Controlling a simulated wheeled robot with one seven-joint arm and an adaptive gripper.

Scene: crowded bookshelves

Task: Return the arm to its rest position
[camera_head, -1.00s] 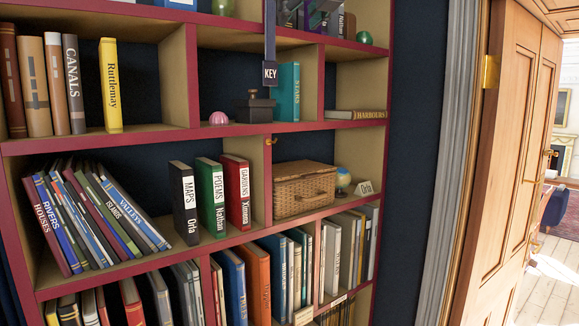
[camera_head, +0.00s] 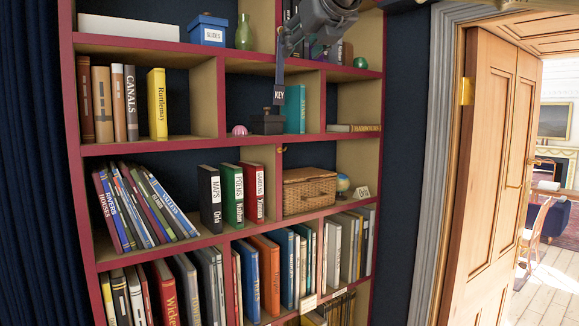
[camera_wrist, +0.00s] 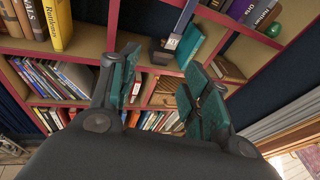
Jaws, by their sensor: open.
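My gripper (camera_head: 308,22) shows dark grey at the top of the head view, in front of the upper shelves. In the wrist view my gripper (camera_wrist: 160,92) has its two teal-padded fingers spread apart, with nothing held between them. A dark strap with a KEY tag (camera_head: 279,94) hangs in front of the shelves below my gripper in the head view. The tag (camera_wrist: 172,43) also shows beyond the fingers in the wrist view. My gripper hides the strap's upper end in the head view.
The bookshelf (camera_head: 150,148) is crowded with books, a wicker basket (camera_head: 309,190) and a blue box (camera_head: 208,30). A dark curtain (camera_head: 30,160) hangs at the left. An open wooden door (camera_head: 490,170) stands at the right, with a lit room beyond.

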